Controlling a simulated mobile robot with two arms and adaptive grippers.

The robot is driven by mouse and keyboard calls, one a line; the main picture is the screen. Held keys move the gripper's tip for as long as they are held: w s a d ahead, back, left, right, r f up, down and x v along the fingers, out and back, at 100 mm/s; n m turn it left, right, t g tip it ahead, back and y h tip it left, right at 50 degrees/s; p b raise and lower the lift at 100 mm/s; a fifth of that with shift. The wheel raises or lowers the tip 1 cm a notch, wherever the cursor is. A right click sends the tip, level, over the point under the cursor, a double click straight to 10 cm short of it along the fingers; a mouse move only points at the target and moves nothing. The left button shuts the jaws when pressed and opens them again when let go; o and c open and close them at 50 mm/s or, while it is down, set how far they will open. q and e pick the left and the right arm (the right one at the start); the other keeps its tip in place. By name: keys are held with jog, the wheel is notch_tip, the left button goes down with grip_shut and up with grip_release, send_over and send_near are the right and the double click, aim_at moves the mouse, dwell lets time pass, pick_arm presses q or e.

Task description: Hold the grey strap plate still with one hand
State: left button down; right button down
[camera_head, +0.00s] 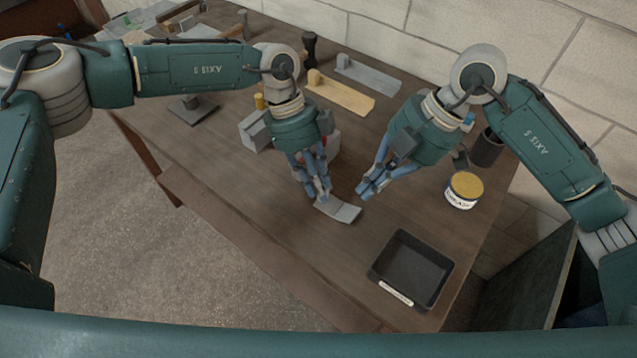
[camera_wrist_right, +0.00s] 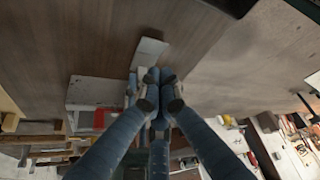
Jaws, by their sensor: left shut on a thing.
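The grey strap plate (camera_head: 342,211) lies at the middle of the bench, a small flat piece with a bend across it. My left gripper (camera_head: 322,197) is shut on its left end, and the fingertips hide that end. The plate also shows in the right wrist view (camera_wrist_right: 150,50), just beyond the fingertips. My right gripper (camera_head: 365,192) is just right of the plate, apart from it. Its fingertips (camera_wrist_right: 160,74) are together with nothing seen between them.
A black tray (camera_head: 443,286) lies at the front right, with a yellow-topped tin (camera_head: 464,190) and a dark cup (camera_head: 487,148) behind it. A grey block (camera_head: 254,132) stands behind my left gripper. Wooden (camera_head: 352,98) and grey (camera_head: 368,75) pieces lie at the back. The bench's front left is clear.

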aim_at(353, 215)
pick_arm(q)
jog(key=shift+f, duration=0.1)
jog(key=shift+a, duration=0.1)
pick_arm(e)
jog(key=a+r+n+h, duration=0.1)
jog(key=a+n+h, duration=0.25)
jog(key=n, duration=0.25)
jog(key=shift+n+t+h, duration=0.5)
jog(key=shift+n+h, duration=0.4)
jog(key=shift+h, duration=0.05)
jog(key=shift+s+d+f, duration=0.1)
jog(key=shift+d+f, duration=0.1)
jog(key=shift+f, duration=0.9)
jog(key=shift+s+d+f, duration=0.1)
jog(key=shift+d+f, duration=0.05)
jog(key=shift+f, duration=0.9)
jog(key=shift+s+d+f, duration=0.1)
jog(key=shift+d+f, duration=0.1)
jog(key=shift+f, duration=0.9)
pick_arm(q)
jog(key=shift+f, duration=0.1)
pick_arm(e)
jog(key=shift+f, duration=0.85)
pick_arm(q)
jog(key=shift+s, duration=0.15)
pick_arm(e)
jog(key=shift+f, duration=0.85)
